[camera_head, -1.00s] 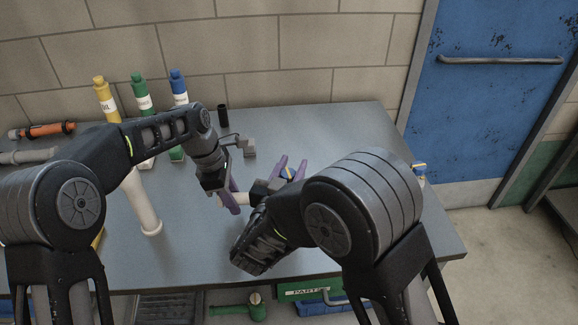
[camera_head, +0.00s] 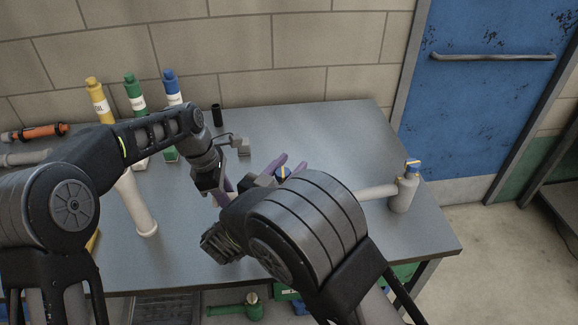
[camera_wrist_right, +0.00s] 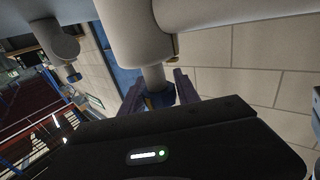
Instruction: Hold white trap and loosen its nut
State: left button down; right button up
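My left gripper (camera_head: 226,190) is low over the middle of the bench in the head view. Its purple fingers are at the white trap's side pipe, mostly behind my right arm, so their closure does not show. My right gripper (camera_head: 288,164) has its purple fingers on either side of the blue and yellow nut (camera_head: 283,172). The right wrist view shows the fingers (camera_wrist_right: 159,88) flanking the nut (camera_wrist_right: 160,99) at the end of the stem, below the trap's thick white body (camera_wrist_right: 120,35). Whether both fingers touch the nut is unclear.
A second pale trap (camera_head: 403,194) with a blue and yellow nut stands on the right of the bench (camera_head: 330,125). A white pipe (camera_head: 140,205) lies left. Yellow, green and blue bottles (camera_head: 168,88) stand at the back left. The back right is clear.

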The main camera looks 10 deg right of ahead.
jog(key=o, duration=0.4)
jog(key=shift+c, duration=0.2)
jog(key=shift+a, duration=0.1)
jog(key=v, duration=1.2)
pick_arm(q)
jog(key=c, duration=1)
grip_release()
jog(key=shift+r, duration=0.1)
jog(key=v, duration=1.1)
jog(key=shift+a+r, duration=0.15)
jog(key=shift+r, duration=0.15)
